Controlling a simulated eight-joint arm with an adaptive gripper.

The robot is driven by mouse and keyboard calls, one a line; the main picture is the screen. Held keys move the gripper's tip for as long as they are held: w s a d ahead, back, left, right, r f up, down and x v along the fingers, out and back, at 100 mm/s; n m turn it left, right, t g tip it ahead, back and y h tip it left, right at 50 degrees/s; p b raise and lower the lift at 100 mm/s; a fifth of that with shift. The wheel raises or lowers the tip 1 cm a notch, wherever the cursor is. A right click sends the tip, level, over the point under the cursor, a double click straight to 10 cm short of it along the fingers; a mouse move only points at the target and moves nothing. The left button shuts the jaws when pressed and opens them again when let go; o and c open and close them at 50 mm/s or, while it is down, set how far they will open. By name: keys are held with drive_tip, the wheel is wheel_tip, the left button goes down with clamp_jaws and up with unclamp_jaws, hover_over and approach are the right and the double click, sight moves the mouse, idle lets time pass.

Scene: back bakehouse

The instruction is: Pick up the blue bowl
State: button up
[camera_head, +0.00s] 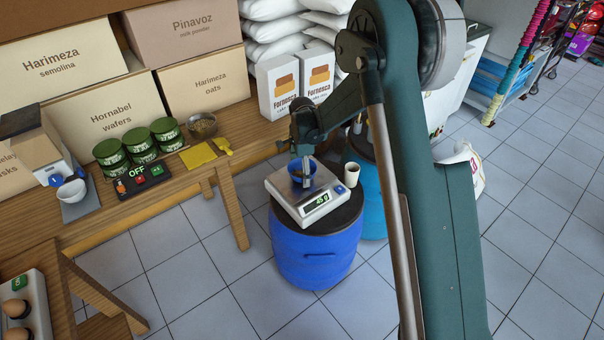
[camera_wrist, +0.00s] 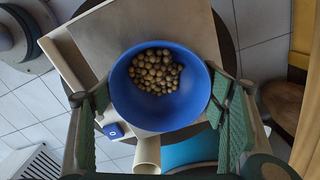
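The blue bowl (camera_head: 303,172) stands on a white scale (camera_head: 306,209), partly hidden by my gripper (camera_head: 304,170). In the wrist view the blue bowl (camera_wrist: 128,108) is seen from above, with a heap of round tan nuts (camera_wrist: 157,72) inside. My gripper (camera_wrist: 160,96) is open, with its green-padded fingers spread to the left and right of the bowl. The pads are very close to the rim; whether they touch it is unclear. The scale's display is lit, and the bowl appears to rest on its plate.
The scale stands on a blue barrel (camera_head: 312,255) with a dark lid. A cream cup (camera_head: 351,175) stands right beside the scale. A wooden table (camera_head: 190,183) to the left carries boxes, green tins (camera_head: 108,152) and a small bowl (camera_head: 71,192). White sacks and cartons (camera_head: 278,88) are behind.

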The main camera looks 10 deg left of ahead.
drive_tip(key=c, duration=0.4)
drive_tip(key=shift+r, duration=0.1)
wheel_tip(320, 180, up, 10)
drive_tip(key=p, duration=0.2)
idle(0.4)
idle(0.6)
drive_tip(key=s+a+r+p, duration=0.1)
drive_tip(key=a+r+p, duration=0.2)
drive_tip(key=a, duration=1.8)
drive_tip(key=a+r+p, duration=0.3)
drive_tip(key=a+r, duration=0.3)
drive_tip(key=a, duration=1.5)
drive_tip(key=shift+s+a+r, duration=0.15)
drive_tip(key=shift+s+a, duration=0.15)
drive_tip(key=shift+s, duration=0.1)
